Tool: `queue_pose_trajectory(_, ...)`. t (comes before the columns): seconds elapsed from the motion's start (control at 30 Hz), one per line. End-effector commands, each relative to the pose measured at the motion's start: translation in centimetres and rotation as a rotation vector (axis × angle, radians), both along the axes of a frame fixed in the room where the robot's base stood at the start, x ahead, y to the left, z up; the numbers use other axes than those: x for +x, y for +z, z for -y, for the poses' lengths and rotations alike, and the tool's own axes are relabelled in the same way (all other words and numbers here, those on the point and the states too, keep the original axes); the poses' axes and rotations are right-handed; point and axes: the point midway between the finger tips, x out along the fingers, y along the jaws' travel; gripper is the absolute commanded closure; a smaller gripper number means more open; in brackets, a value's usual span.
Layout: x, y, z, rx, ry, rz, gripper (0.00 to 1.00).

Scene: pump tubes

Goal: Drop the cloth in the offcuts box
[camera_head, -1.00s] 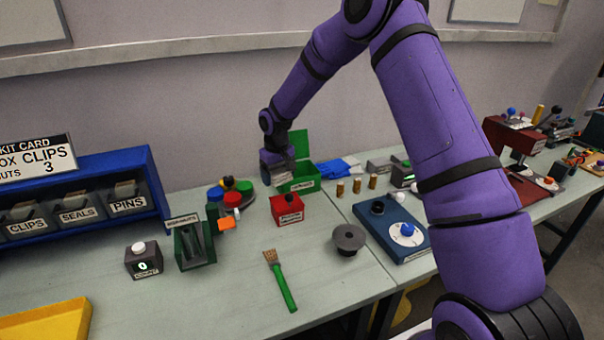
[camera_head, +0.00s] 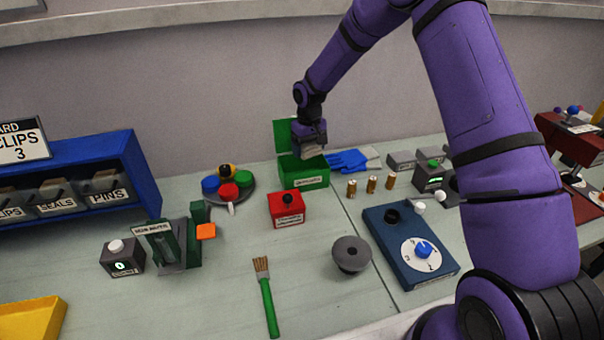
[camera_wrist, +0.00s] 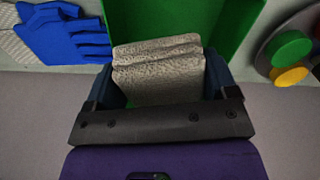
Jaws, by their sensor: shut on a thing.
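The green box (camera_head: 304,181) stands at the back of the bench with its lid (camera_head: 284,134) up. The label on its front is too small to read surely. My gripper (camera_head: 311,150) is at the box's opening, in front of the raised lid. In the wrist view my gripper (camera_wrist: 162,82) is shut on the grey folded cloth (camera_wrist: 158,70), with a dark finger on each side. The green of the box (camera_wrist: 232,25) shows behind and beside the cloth. How far the cloth reaches below the rim is hard to tell.
Blue gloves (camera_head: 347,160) lie right of the box. A red box (camera_head: 287,208) with a black knob stands in front. A stand with coloured discs (camera_head: 228,184) is to the left. Several brass cylinders (camera_head: 371,184) stand to the right. A blue dial panel (camera_head: 410,240) is nearer.

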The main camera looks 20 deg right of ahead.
Motion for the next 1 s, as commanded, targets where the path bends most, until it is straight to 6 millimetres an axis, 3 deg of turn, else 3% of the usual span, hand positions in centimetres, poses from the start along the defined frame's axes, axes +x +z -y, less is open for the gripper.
queue_pose_trajectory(0.3, 0.0, -3.2, 0.0, 0.000, 0.000, 0.000, 0.43)
queue_pose_trajectory(0.63, 0.0, -3.7, 0.0, 0.000, 0.000, 0.001, 0.43)
queue_pose_trajectory(0.67, 0.0, -3.7, 0.0, 0.000, 0.000, 0.001, 0.16)
queue_pose_trajectory(0.73, 0.0, -3.7, 0.0, 0.000, 0.000, 0.001, 0.00)
queue_pose_trajectory(1.0, 0.0, -3.7, 0.1, -0.002, -0.001, 0.001, 0.00)
